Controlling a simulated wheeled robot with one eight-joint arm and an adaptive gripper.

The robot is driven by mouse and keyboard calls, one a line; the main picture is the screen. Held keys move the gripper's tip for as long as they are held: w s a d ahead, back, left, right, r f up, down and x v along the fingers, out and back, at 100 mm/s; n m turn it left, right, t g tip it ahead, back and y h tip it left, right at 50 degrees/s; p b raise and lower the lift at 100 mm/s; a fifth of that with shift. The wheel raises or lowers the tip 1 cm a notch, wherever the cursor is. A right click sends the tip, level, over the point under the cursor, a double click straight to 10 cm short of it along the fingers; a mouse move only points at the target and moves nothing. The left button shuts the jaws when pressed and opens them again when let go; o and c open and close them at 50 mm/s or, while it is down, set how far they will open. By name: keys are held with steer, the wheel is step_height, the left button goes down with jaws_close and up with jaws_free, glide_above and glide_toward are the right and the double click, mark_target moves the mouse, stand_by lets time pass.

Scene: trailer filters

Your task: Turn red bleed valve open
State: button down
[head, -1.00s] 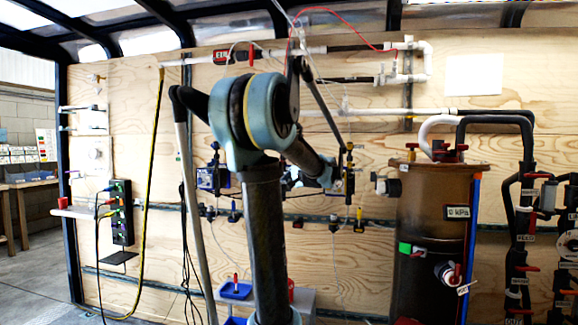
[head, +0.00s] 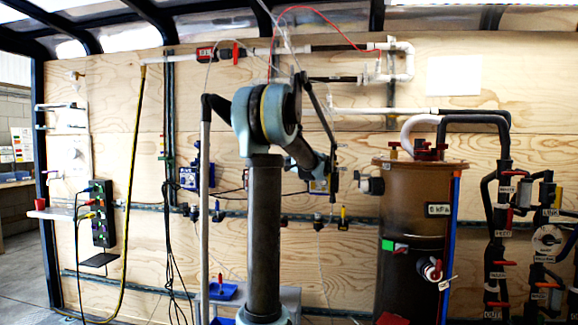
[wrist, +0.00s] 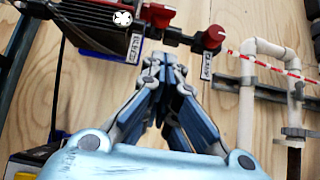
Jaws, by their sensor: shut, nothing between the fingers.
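In the wrist view, a round red knob (wrist: 213,37) sits at the end of a dark fitting, with a white tag (wrist: 207,66) hanging under it. Its tag is too blurred to read, and I cannot tell whether this is the bleed valve. My gripper (wrist: 165,65) is shut and empty, pointing at the plywood wall, below and left of the knob and apart from it in the picture. In the head view, my arm reaches to small wall-mounted devices right of the column; the fingertips cannot be made out there.
A black finned block (wrist: 95,20) with a second tag (wrist: 133,48) is at upper left of the wrist view. White pipes (wrist: 246,110) stand at right. In the head view, a brown tank (head: 408,270) stands right of my arm, with red-handled valves (head: 497,262) beyond it.

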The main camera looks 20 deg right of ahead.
steer(key=w+a, duration=0.3)
steer(key=w, duration=0.1)
steer(key=shift+a, duration=0.35)
steer(key=shift+s+d, duration=0.15)
steer(key=shift+d, duration=0.05)
